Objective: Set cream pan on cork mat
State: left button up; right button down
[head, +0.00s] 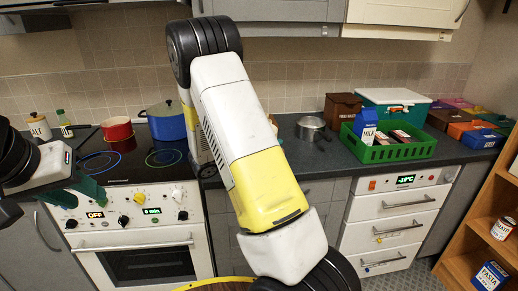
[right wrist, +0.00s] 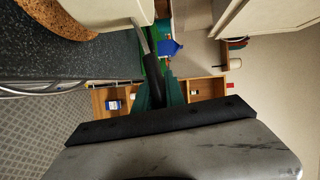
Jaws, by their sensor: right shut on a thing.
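The cream pan (right wrist: 112,14) is at the top left of the right wrist view, only partly in frame, with a dark handle (right wrist: 150,66). My right gripper (right wrist: 157,92), with dark green fingers, is shut on that handle. The cork mat (right wrist: 40,18) shows beside the pan on the dark worktop, on the pan's underside in this turned view. I cannot tell whether pan and mat touch. In the head view my own right arm hides the pan and my right gripper. My left gripper (head: 88,188) is in front of the stove; its opening is unclear.
A red pot (head: 118,133) and a blue pot (head: 167,125) stand on the stove (head: 120,172). A grey pot (head: 312,128) and a green crate (head: 412,150) with boxes stand on the worktop to the right. Wall cabinets (head: 405,12) hang above; a wooden shelf (head: 490,215) stands at right.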

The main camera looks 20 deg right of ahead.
jog(key=shift+w+d+f, duration=0.4)
jog(key=shift+w+f, duration=0.05)
jog(key=shift+f, duration=0.15)
jog(key=shift+w+d+f, duration=0.4)
jog(key=shift+f, duration=0.25)
jog(key=shift+w+d+f, duration=0.4)
jog(key=shift+w+f, duration=0.05)
jog(key=shift+f, duration=0.15)
jog(key=c, duration=1.4)
grip_release()
jog(key=shift+f, duration=0.15)
